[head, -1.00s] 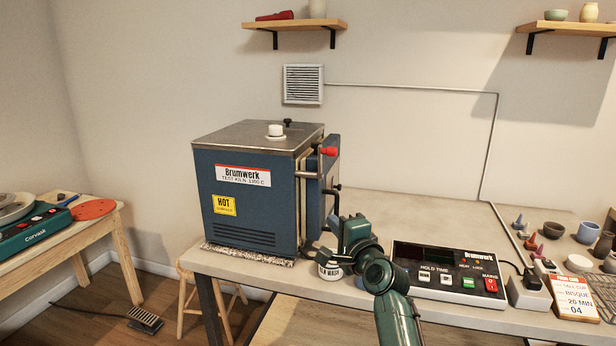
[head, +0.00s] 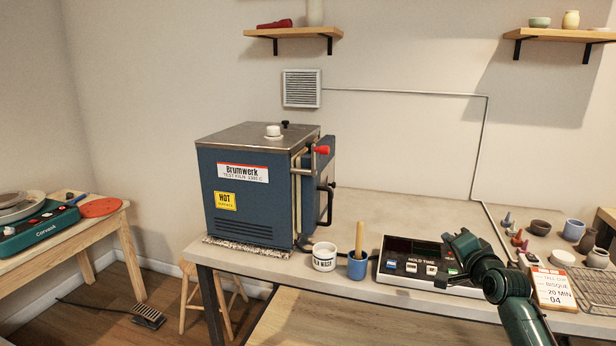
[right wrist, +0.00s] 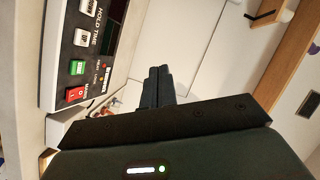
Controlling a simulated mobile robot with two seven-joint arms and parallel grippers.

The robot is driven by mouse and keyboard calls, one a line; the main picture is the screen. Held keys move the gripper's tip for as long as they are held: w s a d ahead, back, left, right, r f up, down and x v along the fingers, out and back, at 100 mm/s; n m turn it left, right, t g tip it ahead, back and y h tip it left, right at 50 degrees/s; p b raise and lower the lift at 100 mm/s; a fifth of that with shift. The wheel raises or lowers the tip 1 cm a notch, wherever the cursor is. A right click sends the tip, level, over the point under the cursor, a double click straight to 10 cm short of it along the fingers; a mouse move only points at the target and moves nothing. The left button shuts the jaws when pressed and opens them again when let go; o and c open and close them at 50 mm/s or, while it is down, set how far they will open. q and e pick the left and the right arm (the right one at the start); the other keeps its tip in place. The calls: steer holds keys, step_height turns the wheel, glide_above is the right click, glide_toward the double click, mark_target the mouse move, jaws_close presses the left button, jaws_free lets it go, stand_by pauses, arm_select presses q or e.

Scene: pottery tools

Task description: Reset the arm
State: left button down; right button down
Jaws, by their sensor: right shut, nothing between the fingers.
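My right gripper (head: 455,262) is in front of the right part of the control box (head: 408,268) in the head view. In the right wrist view its two dark fingers (right wrist: 158,86) are together, with nothing between them. The control box also shows at the upper left of the right wrist view (right wrist: 68,84), with its green and red buttons. The blue kiln (head: 250,190) stands to the left on the bench, apart from my right arm. My left gripper is not in view.
A white wash jar (head: 324,257) and a blue cup (head: 357,266) with a wooden-handled tool stand between kiln and control box. A card stand (head: 553,288), a wire rack (head: 592,284) and several small pots are at the right. The bench (head: 385,215) behind the control box is clear.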

steer(key=s+d+r+n+h, duration=0.2)
steer(key=d+r+n+h, duration=0.15)
steer(key=d+n, duration=0.55)
steer(key=s+d+r+n+h, duration=0.2)
steer(key=d+r+n+h, duration=0.15)
steer(key=d+n, duration=0.45)
steer(key=s+a+f+g+y, duration=0.1)
steer(key=s+a+f+y, duration=0.2)
steer(key=s+a+f, duration=0.55)
steer(key=s+a+f+g+y, duration=0.1)
steer(key=s+a+f+y, duration=0.2)
steer(key=a+f, duration=1.05)
steer(key=s+a+f+m+g+y, duration=0.1)
steer(key=s+a+f, duration=0.3)
steer(key=s, duration=0.4)
steer(key=s+a+f+m+g+y, duration=0.1)
steer(key=s+a+f, duration=0.3)
steer(key=s, duration=0.4)
steer(key=s+a+f+m+g+y, duration=0.1)
steer(key=s+a+f, duration=0.3)
steer(key=s, duration=0.4)
steer(key=shift+s+a+g, duration=0.15)
steer(key=shift+a+g, duration=0.3)
steer(key=shift+g, duration=0.05)
